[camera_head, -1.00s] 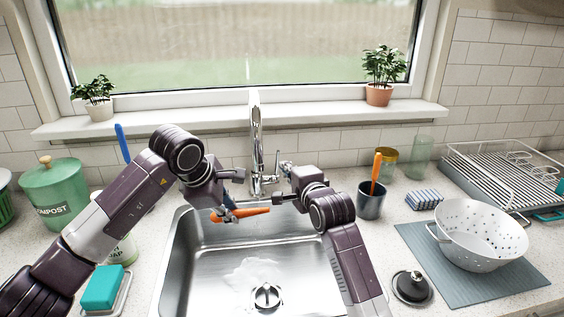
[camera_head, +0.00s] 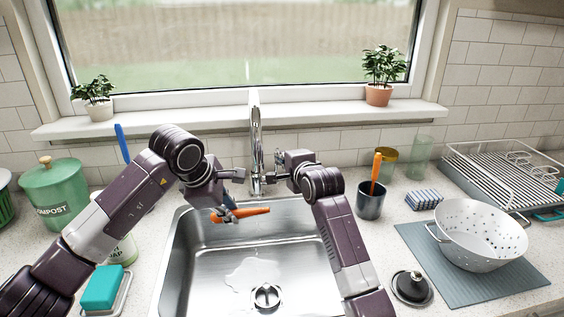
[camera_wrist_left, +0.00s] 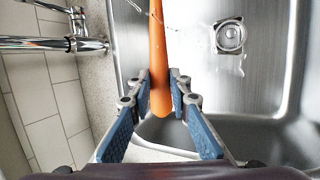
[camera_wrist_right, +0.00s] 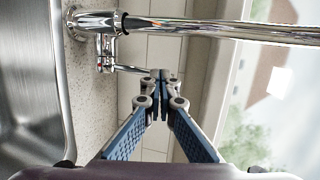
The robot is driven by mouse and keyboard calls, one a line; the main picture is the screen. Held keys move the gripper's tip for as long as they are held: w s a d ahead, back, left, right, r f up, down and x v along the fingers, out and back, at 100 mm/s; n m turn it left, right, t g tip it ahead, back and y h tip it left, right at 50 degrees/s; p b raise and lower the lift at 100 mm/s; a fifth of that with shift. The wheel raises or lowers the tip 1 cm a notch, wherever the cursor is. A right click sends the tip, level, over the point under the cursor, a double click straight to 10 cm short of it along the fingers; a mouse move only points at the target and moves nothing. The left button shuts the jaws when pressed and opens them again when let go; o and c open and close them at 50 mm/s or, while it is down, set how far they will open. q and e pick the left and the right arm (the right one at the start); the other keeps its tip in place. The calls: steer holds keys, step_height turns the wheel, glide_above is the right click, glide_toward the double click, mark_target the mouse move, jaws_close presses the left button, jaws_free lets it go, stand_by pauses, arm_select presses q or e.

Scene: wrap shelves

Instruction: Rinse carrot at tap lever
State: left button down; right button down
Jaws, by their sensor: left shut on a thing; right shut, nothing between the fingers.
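The orange carrot (camera_head: 245,214) is held level above the sink basin, below the tap spout. My left gripper (camera_head: 229,213) is shut on its thick end; the left wrist view shows the carrot (camera_wrist_left: 157,50) between both fingers (camera_wrist_left: 160,88). The chrome tap (camera_head: 256,140) stands behind the sink. Its lever, with a red mark, shows in the right wrist view (camera_wrist_right: 106,58), and a thin rod reaches toward my fingertips. My right gripper (camera_wrist_right: 161,76) is shut and empty, close to the rod's end. I cannot tell if they touch. In the head view the right gripper (camera_head: 272,178) is right of the tap.
The steel sink (camera_head: 205,275) has a clear wet patch near its drain (camera_head: 267,296). A dark cup (camera_head: 369,202) with an orange-handled tool stands right of it. A white colander (camera_head: 478,235) sits on a grey mat (camera_head: 415,245). A teal sponge (camera_head: 102,287) lies at left.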

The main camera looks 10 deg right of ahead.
arm_select(q)
steer(key=shift+s+r, duration=0.15)
steer(key=shift+s, duration=0.05)
arm_select(e)
steer(key=shift+w+r, duration=0.15)
steer(key=shift+r, duration=0.15)
arm_select(q)
steer(key=shift+w+a+f, duration=0.1)
steer(key=shift+w+f, duration=0.1)
steer(key=shift+w, duration=0.1)
arm_select(e)
steer(key=v, duration=1.3)
steer(key=shift+s+f, duration=0.2)
steer(key=shift+s, duration=0.25)
arm_select(q)
steer(key=shift+s, duration=0.2)
